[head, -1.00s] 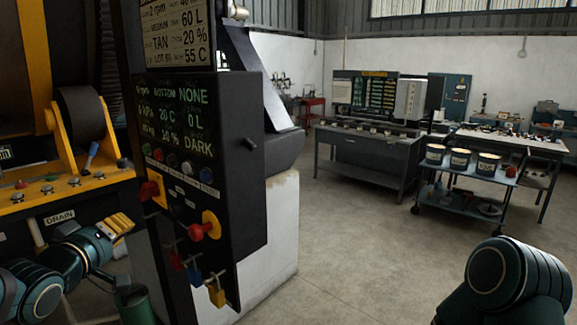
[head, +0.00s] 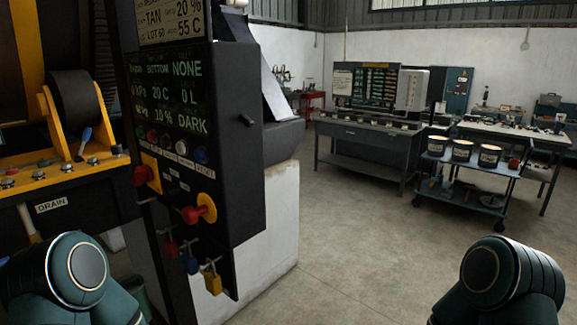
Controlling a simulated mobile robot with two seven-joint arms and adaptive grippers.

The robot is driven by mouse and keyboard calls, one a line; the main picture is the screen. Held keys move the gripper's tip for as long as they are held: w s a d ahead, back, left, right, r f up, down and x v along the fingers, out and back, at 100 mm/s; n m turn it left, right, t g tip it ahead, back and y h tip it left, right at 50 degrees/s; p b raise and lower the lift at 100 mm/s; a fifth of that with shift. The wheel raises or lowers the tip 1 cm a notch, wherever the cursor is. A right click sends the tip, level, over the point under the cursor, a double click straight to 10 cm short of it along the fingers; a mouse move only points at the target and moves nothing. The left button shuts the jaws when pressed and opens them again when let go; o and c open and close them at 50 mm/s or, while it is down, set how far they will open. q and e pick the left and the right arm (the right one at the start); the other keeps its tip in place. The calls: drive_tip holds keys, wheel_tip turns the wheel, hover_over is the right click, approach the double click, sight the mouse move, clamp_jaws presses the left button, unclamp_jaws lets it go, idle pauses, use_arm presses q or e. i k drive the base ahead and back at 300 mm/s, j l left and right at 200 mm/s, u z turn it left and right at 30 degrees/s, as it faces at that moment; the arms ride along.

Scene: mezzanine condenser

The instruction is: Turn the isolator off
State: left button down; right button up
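A black control panel (head: 226,160) stands at the left-centre. On its front are a red handle on a square yellow plate (head: 151,172) and a red knob on a round yellow plate (head: 206,208). The handle on the square plate looks like the isolator, but I cannot read its label. Its exact turn position is unclear. Red (head: 169,246), blue (head: 191,262) and yellow (head: 212,280) padlocks hang below. My arms show only as teal links at the lower left and lower right. Neither gripper is in view, and nothing of mine is seen touching the panel.
A yellow and black machine with a drain label (head: 52,204) is at the left. A black lever (head: 247,121) sticks out of the panel's side. A cart with several tins (head: 468,176) and workbenches (head: 368,146) stand at the back right. The middle floor is clear.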

sight(142, 173)
drive_tip(key=j+u, duration=0.15)
drive_tip(key=j, duration=1.15)
